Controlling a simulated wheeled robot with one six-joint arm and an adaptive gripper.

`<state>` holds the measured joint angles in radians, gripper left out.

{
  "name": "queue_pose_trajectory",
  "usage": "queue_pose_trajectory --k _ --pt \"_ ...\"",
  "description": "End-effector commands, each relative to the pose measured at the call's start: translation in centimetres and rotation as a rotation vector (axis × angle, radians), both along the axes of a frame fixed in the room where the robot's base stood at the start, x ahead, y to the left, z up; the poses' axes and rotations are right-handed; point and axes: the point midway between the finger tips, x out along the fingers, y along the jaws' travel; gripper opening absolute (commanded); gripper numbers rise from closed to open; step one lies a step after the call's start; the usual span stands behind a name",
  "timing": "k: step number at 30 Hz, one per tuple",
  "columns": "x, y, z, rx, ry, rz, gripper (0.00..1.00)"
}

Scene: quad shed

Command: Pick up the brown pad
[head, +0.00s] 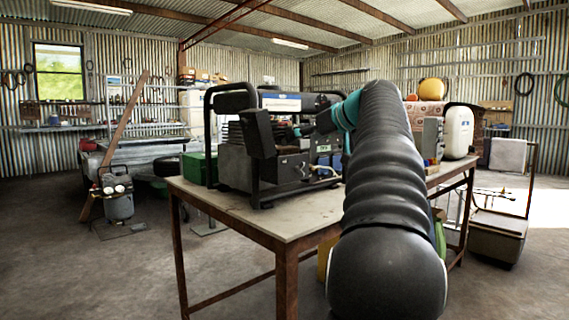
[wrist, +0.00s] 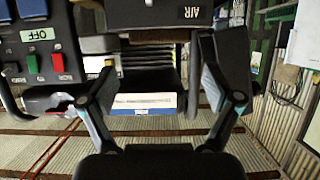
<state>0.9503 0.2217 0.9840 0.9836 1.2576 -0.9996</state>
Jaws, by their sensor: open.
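My gripper (wrist: 150,62) is open in the wrist view, its two dark fingers spread wide with a gap between them. A thin brownish strip (wrist: 140,36) lies across the top of that gap, under a dark panel marked AIR; it may be the brown pad, but I cannot tell for sure. Nothing is visibly held. In the head view my arm reaches over the table to the black-framed machine (head: 265,150), and my gripper is mostly hidden there. I cannot make out a brown pad in the head view.
The machine stands on a worn table (head: 245,212) with rusty legs. A panel with an OFF label and switches (wrist: 42,50) is close to the left finger. A white container (head: 459,132) stands on the table's right. The table's front left is bare.

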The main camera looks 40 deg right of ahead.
Motion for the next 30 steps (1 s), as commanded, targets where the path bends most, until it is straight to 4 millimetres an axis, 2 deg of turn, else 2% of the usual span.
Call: queue_pose_trajectory --k 11,19,26,27,29,30 --pt "2.1 0.2 -1.3 0.001 0.001 0.000 0.90" --pt "5.2 0.5 -2.9 0.000 0.000 0.001 0.90" --pt "5.5 0.5 -3.1 0.000 0.000 -0.001 0.90" --pt "5.5 0.5 -3.1 0.000 0.000 -0.001 0.87" --pt "5.5 0.5 -3.1 0.000 0.000 -0.001 0.72" --pt "5.5 0.5 -3.1 0.000 0.000 -0.001 0.68"
